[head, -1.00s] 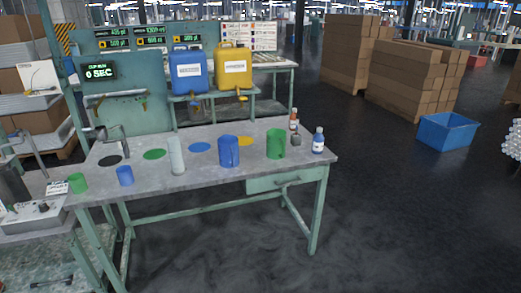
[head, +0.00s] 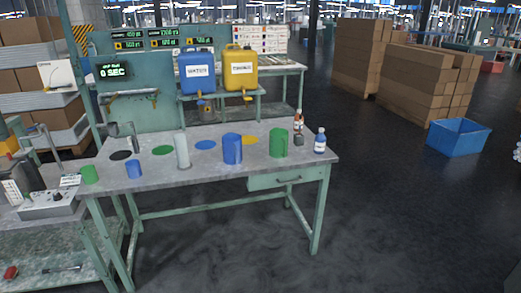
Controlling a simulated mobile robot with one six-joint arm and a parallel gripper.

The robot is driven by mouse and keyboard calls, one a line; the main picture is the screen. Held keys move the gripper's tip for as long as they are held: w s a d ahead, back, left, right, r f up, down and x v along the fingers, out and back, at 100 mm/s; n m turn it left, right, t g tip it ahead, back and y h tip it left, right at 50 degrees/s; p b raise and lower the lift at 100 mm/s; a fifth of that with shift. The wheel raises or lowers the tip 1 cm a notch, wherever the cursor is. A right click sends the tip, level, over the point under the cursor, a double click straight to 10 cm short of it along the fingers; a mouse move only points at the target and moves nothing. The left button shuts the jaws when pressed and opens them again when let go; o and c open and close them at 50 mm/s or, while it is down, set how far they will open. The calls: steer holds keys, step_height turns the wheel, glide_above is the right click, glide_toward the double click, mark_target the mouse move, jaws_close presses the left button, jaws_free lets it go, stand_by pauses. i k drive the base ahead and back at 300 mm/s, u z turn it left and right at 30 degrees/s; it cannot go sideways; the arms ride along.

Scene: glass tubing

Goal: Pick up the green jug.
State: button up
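The green jug (head: 278,143) stands upright on the right part of the grey-topped workbench (head: 210,172). A blue jug (head: 232,149) stands just to its left, apart from it. A smaller green cup (head: 89,174) stands at the bench's left end, with a small blue cup (head: 134,169) to its right. My gripper and arm do not show in the head view.
A clear cylinder (head: 183,151) stands left of the blue jug. Blue (head: 197,72) and yellow (head: 240,70) canisters sit on a shelf behind. Floor in front is clear.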

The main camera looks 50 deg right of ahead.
mark_target(278, 138)
steer(key=u, duration=0.35)
steer(key=k, duration=1.2)
steer(key=z, duration=0.5)
steer(key=i, duration=1)
steer(key=u, duration=0.1)
